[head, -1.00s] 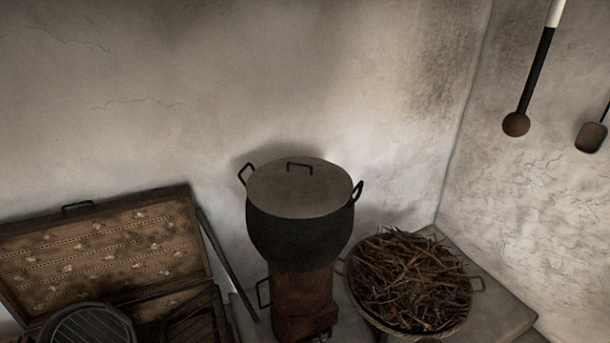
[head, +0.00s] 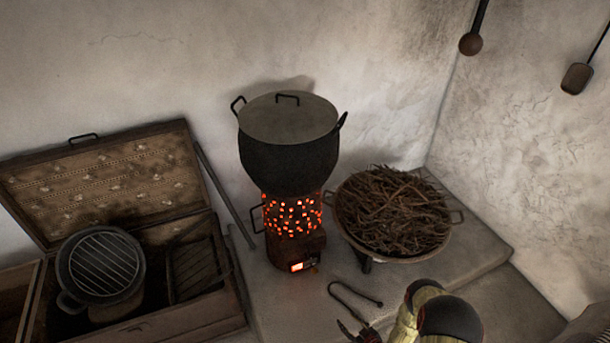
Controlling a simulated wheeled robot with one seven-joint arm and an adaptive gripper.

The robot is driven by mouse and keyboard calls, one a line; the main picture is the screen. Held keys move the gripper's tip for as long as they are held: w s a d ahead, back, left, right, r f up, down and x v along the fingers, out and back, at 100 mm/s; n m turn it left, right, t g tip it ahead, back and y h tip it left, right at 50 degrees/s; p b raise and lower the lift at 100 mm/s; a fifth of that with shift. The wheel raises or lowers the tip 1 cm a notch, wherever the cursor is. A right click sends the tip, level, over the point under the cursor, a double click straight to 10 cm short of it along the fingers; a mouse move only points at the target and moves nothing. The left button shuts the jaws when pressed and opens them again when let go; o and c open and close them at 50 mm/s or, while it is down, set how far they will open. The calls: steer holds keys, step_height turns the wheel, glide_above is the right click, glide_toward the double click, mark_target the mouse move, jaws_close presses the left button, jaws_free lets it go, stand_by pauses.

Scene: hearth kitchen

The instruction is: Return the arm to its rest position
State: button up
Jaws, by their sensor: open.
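My arm (head: 407,330), pale yellow with black joints, enters at the bottom right of the head view. My gripper (head: 359,333) shows only in part at the bottom edge, as dark fingers left of the arm. It looks open, with nothing seen in it. A thin dark hooked rod (head: 354,291) lies on the ledge just above the fingers. I cannot tell whether they touch.
A lidded black pot (head: 288,165) stands on a small stove (head: 291,217) glowing orange through its holes. A basket of twigs (head: 394,212) is right of it. An open chest (head: 195,322) holding a grill pan (head: 98,266) is left. Utensils (head: 471,43) hang on the right wall.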

steer(key=s+d+f+m+g+h, duration=0.1)
steer(key=s+d+f+g, duration=0.15)
steer(key=s, duration=0.25)
steer(key=s+d+f+m+g+h, duration=0.2)
steer(key=s+f+g, duration=0.15)
steer(key=s, duration=0.25)
steer(key=w+d+r+m+g+h+p, duration=0.1)
steer(key=d+r+g, duration=0.3)
steer(key=r, duration=0.9)
steer(key=w+d+r+m+g+h+p, duration=0.15)
steer(key=d+r, duration=0.35)
steer(key=r, duration=0.8)
steer(key=s+a+r+m, duration=0.1)
steer(key=a+r, duration=0.1)
steer(key=r, duration=1.4)
steer(key=s+a+r+m, duration=0.1)
steer(key=s+r+m, duration=0.1)
steer(key=r, duration=1.3)
steer(key=s+a+r+t+p, duration=0.1)
steer(key=s+a+r+t, duration=0.1)
steer(key=r, duration=1)
steer(key=s+a+r+t+p, duration=0.2)
steer(key=s+a+r, duration=0.3)
steer(key=r, duration=0.7)
steer(key=s+a+r+t+p, duration=0.1)
steer(key=s+a+r+t, duration=0.2)
steer(key=r, duration=1)
steer(key=shift+s+a+n+p, duration=0.15)
steer(key=shift+s+n+p, duration=0.15)
steer(key=shift+s+n, duration=0.15)
